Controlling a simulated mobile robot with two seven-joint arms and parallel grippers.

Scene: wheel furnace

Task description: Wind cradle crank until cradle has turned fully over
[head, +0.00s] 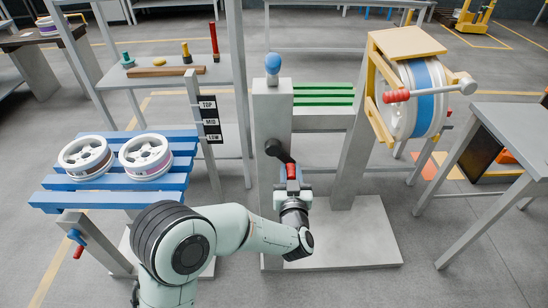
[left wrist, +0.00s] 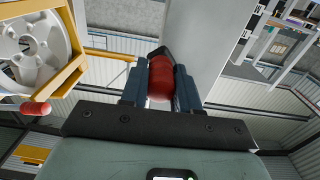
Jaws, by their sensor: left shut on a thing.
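The cradle (head: 388,115) is a yellow frame at the right of the grey stand, holding a pale wheel (head: 425,85) with a blue band. The wheel stands on edge, and part of it also shows at the upper left of the left wrist view (left wrist: 28,40). The crank (head: 277,150) is a dark arm on the front of the stand's left post, with a red handle (head: 292,170). My left gripper (head: 292,178) is shut on this red handle, which sits between the two fingers in the left wrist view (left wrist: 161,80). My right gripper is not in view.
A second red handle (head: 397,96) sticks out by the cradle. Green slats (head: 323,94) lie between the posts. A blue slatted table (head: 110,200) with two wheels stands left, near a TOP/MID/LOW sign (head: 208,119). A grey table (head: 510,135) stands right.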

